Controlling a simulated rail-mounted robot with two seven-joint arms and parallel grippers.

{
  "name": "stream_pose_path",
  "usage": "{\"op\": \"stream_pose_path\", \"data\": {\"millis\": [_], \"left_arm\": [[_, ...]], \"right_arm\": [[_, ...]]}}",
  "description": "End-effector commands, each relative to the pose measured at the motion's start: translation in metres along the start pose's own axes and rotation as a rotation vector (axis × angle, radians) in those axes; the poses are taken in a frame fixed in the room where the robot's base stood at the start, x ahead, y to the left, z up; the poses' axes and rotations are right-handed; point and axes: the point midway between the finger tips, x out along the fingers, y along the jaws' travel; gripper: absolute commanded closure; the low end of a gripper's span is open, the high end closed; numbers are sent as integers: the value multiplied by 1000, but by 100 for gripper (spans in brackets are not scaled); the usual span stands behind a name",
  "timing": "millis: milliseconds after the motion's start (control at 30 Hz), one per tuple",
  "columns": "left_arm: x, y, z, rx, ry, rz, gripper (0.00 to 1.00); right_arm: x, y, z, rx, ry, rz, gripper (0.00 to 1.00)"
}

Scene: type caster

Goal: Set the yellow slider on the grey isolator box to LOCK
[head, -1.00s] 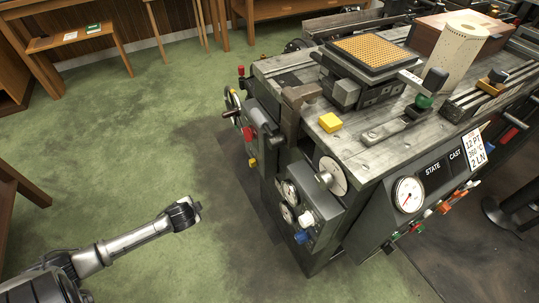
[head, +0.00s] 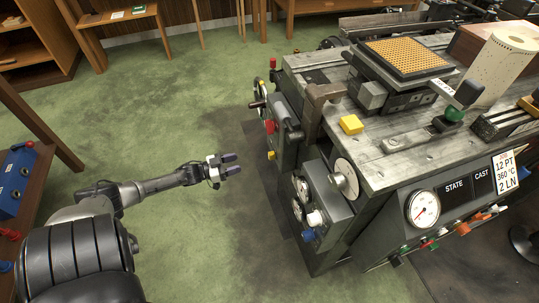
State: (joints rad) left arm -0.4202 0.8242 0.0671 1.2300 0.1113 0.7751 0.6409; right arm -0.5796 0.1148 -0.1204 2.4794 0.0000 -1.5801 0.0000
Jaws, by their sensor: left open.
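A grey box (head: 286,135) is mounted on the left end of the casting machine, with a red knob (head: 269,126) on it. A small yellow piece (head: 271,155) juts out low on this box; it may be the slider, but its lettering and position are too small to read. My left gripper (head: 231,165) is open and empty, over the green floor to the left of the machine. Its fingers point right toward the machine, with a gap between them and the yellow piece. My right gripper is not in view.
A yellow block (head: 351,124) lies on the machine's top. A handwheel (head: 258,95) projects at its left end, and another grey box (head: 327,207) with white and blue knobs hangs lower. A blue box (head: 15,182) is at far left. The green floor (head: 190,120) is clear.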

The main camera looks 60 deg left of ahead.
Motion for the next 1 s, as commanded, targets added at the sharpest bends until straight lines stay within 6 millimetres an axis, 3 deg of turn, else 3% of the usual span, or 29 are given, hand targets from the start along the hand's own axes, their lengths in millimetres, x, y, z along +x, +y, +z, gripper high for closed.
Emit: {"op": "stream_pose_path", "data": {"millis": [233,700,1000], "left_arm": [[16,3,-1,-56,21,16,51],[100,4,-1,-53,20,14,51],[131,4,-3,-54,16,13,51]], "right_arm": [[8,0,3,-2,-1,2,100],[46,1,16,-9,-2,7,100],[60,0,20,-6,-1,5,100]]}}
